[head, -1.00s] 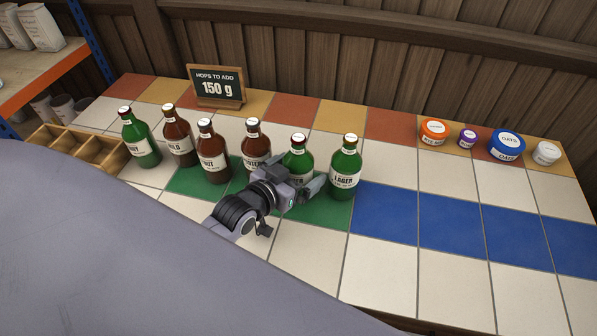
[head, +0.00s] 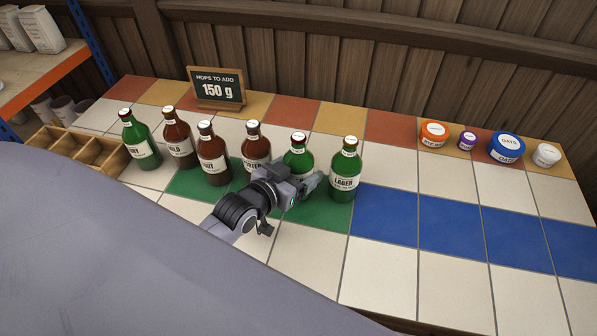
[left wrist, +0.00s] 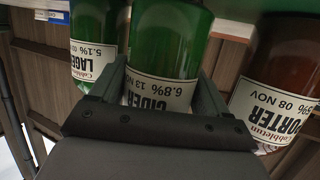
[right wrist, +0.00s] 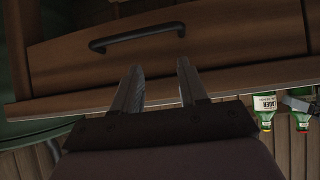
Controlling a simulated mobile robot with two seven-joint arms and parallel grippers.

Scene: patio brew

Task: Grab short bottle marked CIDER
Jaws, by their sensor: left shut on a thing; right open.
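The short green bottle marked CIDER (left wrist: 165,55) is between the fingers of my left gripper (left wrist: 165,95) in the left wrist view, where the picture is upside down. The gripper is shut on it. In the head view the cider bottle (head: 297,158) stands upright on the tiled counter, its lower part hidden behind my left gripper (head: 300,186). My right gripper (right wrist: 160,85) is open and empty in the right wrist view, in front of a wooden drawer with a dark handle (right wrist: 135,36).
A green LAGER bottle (head: 345,170) stands close to the right, and a brown PORTER bottle (head: 256,147) to the left. Several more bottles stand further left, near a wooden crate (head: 82,150). Jars (head: 507,148) stand at the back right. The blue tiles (head: 455,222) are clear.

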